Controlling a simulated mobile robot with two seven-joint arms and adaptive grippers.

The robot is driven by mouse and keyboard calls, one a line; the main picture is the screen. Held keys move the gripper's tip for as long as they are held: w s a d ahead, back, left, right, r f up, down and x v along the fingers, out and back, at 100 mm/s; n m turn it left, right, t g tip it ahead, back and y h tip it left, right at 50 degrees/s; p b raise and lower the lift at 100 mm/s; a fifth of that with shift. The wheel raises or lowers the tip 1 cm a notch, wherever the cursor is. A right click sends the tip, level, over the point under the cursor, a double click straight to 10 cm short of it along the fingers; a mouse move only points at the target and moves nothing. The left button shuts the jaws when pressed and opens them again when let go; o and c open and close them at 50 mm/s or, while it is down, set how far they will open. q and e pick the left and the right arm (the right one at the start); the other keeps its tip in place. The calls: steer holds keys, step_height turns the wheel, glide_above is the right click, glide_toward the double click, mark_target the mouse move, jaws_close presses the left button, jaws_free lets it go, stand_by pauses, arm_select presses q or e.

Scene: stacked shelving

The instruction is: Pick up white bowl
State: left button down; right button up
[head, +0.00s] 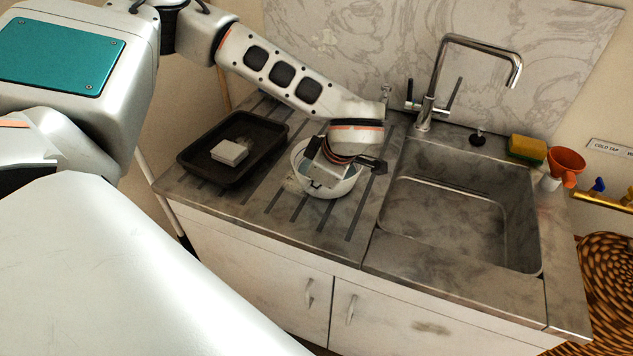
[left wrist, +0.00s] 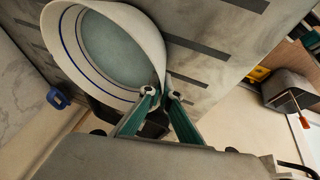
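The white bowl (head: 330,187) is on the ribbed drainboard between the dark tray and the sink. My left gripper (head: 322,172) reaches down over it from behind and covers part of its inside. In the left wrist view the bowl (left wrist: 150,32) shows a blue line inside its wall and a grey-green bottom. The fingertips of the left gripper (left wrist: 162,93) are close together, one on each side of the bowl's rim, and look shut on it. I cannot tell whether the bowl's underside touches the counter. My right gripper is not in view.
A dark tray (head: 199,172) holding a small white block (head: 229,152) stands left of the bowl. The sink (head: 455,215) and its tap (head: 428,108) are to the right. A yellow-green sponge (head: 527,148) and an orange cup (head: 566,162) stand beyond the sink.

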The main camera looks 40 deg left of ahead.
arm_select(q)
step_height(320, 180, up, 20)
stand_by(1.3)
steer(key=shift+f, duration=0.1)
stand_by(0.7)
